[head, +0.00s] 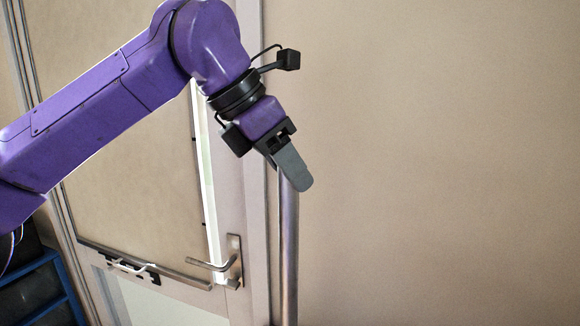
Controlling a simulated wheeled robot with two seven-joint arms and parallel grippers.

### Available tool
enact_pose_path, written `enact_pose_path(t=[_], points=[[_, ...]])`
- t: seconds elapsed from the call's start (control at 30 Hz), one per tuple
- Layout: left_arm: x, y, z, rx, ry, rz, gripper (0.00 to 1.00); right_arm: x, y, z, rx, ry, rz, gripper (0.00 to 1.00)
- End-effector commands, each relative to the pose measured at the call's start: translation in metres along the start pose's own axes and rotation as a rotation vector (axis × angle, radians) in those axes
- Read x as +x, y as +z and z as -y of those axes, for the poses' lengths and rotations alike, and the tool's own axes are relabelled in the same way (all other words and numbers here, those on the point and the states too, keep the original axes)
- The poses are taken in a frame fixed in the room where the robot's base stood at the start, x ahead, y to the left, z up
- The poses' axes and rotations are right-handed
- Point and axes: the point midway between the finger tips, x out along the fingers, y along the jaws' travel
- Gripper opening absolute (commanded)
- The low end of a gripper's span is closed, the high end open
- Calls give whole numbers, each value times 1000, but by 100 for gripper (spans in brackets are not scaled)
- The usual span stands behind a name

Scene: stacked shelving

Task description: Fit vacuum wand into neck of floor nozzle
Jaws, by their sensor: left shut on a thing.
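The vacuum wand (289,255) is a plain metal tube that stands about upright in the head view and runs out of the bottom edge. My left gripper (296,178) is shut on its upper end, with the fingers pointing down and to the right. The gripper covers the wand's top. The wand's lower end is out of the picture. The floor nozzle and its neck are not in view. My right gripper is not in view.
A door with a metal lever handle (212,266) and a horizontal bar (150,264) is behind the wand, to the left. A blue shelf frame (55,270) is at the lower left. A bare beige wall (450,160) fills the right side.

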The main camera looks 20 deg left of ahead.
Motion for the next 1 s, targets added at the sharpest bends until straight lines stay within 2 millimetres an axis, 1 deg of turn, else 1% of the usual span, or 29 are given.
enact_pose_path(t=[0.5, 1.0], points=[[11, -7, 0, 0, 0, 1, 0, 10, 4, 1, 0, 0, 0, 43], [10, -7, 0, 0, 0, 1, 0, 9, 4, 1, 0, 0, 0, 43]])
